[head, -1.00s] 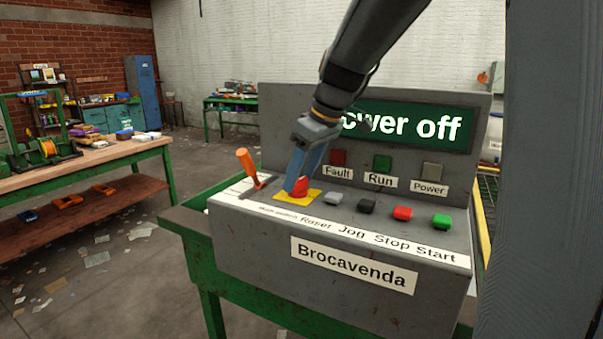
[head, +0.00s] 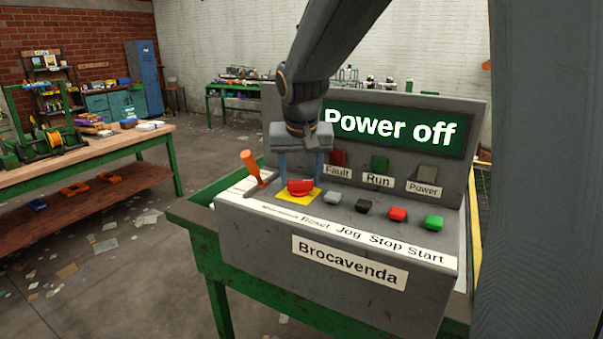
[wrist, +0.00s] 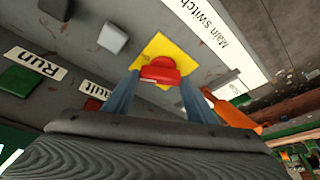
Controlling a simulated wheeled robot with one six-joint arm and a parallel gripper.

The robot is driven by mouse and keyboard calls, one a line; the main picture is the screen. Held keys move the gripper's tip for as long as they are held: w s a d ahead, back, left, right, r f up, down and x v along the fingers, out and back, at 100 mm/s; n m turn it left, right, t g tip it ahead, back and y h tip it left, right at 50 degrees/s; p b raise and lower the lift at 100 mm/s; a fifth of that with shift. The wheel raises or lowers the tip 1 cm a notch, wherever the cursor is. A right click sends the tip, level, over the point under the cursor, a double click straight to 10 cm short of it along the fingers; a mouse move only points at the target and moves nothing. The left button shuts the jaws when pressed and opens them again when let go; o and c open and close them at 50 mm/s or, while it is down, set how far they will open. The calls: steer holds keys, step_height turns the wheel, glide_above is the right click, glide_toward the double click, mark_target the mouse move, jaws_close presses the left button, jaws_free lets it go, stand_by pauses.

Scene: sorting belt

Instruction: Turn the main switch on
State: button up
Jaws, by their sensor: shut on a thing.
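The main switch is a red rotary knob (head: 299,189) on a yellow plate (head: 289,199) on the grey console's sloped top. My gripper (head: 301,181) points down at it with one blue finger on each side, shut on the knob. In the wrist view the red knob (wrist: 161,72) sits between the fingertips (wrist: 158,78), and the "Main switch" label (wrist: 212,27) is beside the yellow plate (wrist: 172,45). The display (head: 392,129) reads "Power off". The Fault, Run and Power lamps (head: 427,173) look dull.
An orange-handled lever (head: 250,164) stands close left of my gripper. Grey, black, red and green buttons (head: 434,222) run to the right of the knob. A workbench (head: 95,152) is at the far left, with open floor between.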

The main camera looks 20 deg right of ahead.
steer(key=m+h+b, duration=0.1)
steer(key=m+b, duration=0.1)
steer(key=m, duration=0.1)
steer(key=shift+a+f, duration=0.1)
steer(key=shift+a, duration=0.05)
steer(key=shift+m+g+h+b, duration=0.4)
steer(key=shift+m+g+b, duration=0.25)
steer(key=shift+m, duration=0.85)
steer(key=shift+a, duration=0.1)
steer(key=o, duration=1.1)
steer(key=shift+c, duration=0.2)
steer(key=b+v, duration=0.1)
steer(key=v, duration=0.7)
